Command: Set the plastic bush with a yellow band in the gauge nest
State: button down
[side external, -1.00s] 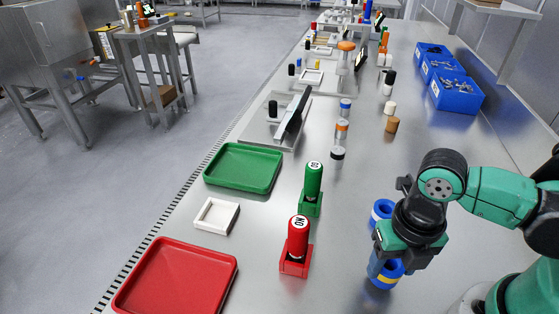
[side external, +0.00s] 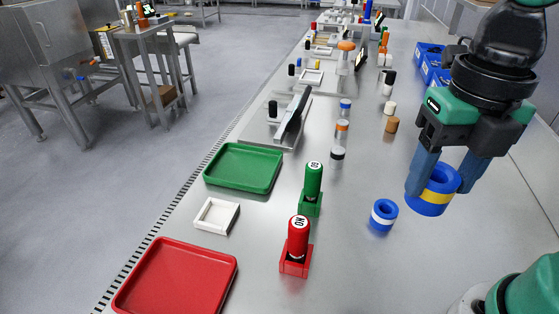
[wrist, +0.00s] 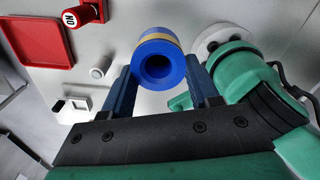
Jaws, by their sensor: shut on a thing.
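The plastic bush with a yellow band (side external: 431,196) is a blue ring, held in the air above the bench at the right. My gripper (side external: 440,184) is shut on it, one blue finger on each side. In the wrist view the bush (wrist: 141,72) sits between the fingertips, its round bore facing the camera. A white square frame with a shallow recess (side external: 231,217), which looks like the gauge nest, lies empty on the bench at left, between the two trays and well apart from the bush.
A blue bush with a white band (side external: 383,216) stands on the bench left of my gripper. A red gauge (side external: 297,238) and a green gauge (side external: 312,182) stand in holders before the frame. A green tray (side external: 208,181) and a red tray (side external: 232,262) flank it.

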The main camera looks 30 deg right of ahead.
jog(key=shift+r, duration=0.45)
jog(key=w+a+r+n, duration=0.1)
jog(key=w+a+r, duration=0.1)
jog(key=w+a, duration=0.45)
jog(key=n, duration=0.3)
send_over(219, 220)
notch_tip(219, 220, down, 21)
jog(key=shift+r, duration=0.2)
jog(key=shift+f, duration=0.2)
jog(key=shift+f, duration=0.15)
jog(key=shift+c, duration=1.1)
grip_release()
